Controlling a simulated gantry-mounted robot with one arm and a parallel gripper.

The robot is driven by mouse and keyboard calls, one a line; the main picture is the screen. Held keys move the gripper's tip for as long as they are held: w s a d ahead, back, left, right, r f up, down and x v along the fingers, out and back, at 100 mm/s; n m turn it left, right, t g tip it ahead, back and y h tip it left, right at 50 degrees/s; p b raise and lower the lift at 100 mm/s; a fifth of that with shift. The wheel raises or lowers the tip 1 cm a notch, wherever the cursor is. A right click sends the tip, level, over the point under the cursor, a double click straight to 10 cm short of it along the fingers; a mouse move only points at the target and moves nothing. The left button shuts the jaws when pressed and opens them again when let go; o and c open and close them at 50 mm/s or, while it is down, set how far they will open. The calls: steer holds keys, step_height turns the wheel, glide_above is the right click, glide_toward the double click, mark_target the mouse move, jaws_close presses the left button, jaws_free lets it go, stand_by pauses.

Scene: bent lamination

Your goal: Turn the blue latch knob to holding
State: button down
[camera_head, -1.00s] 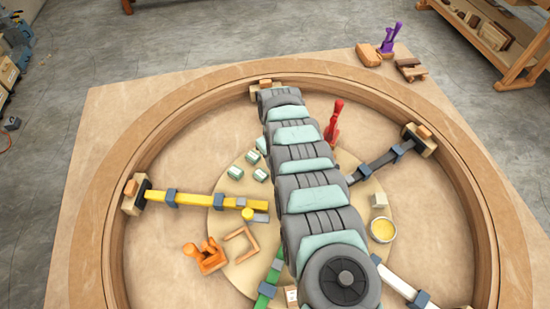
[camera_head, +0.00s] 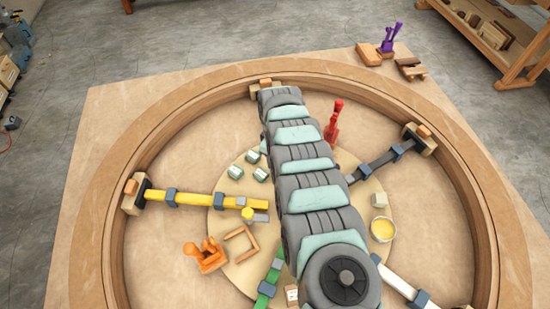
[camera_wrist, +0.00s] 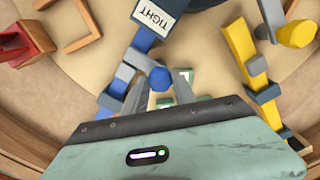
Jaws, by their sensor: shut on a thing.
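The blue latch knob (camera_wrist: 160,78) is a small faceted piece in the wrist view, beside a blue bar (camera_wrist: 143,42) with grey blocks on it. My gripper (camera_wrist: 160,84) has one finger on each side of the knob and is shut on it. A white label reading TIGHT (camera_wrist: 157,14) shows upside down at the top of the wrist view. In the head view my own arm covers the knob and the blue bar.
A yellow bar (camera_wrist: 247,60) with a yellow knob (camera_wrist: 297,33) lies to the right in the wrist view. A red clamp (camera_wrist: 25,40) stands at the left. In the head view a wooden ring (camera_head: 88,215) surrounds several radial bars, with a cup (camera_head: 383,229) at the right.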

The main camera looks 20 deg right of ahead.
steer(key=c, duration=1)
jaws_free()
step_height(320, 180, up, 11)
steer(key=shift+f, duration=0.1)
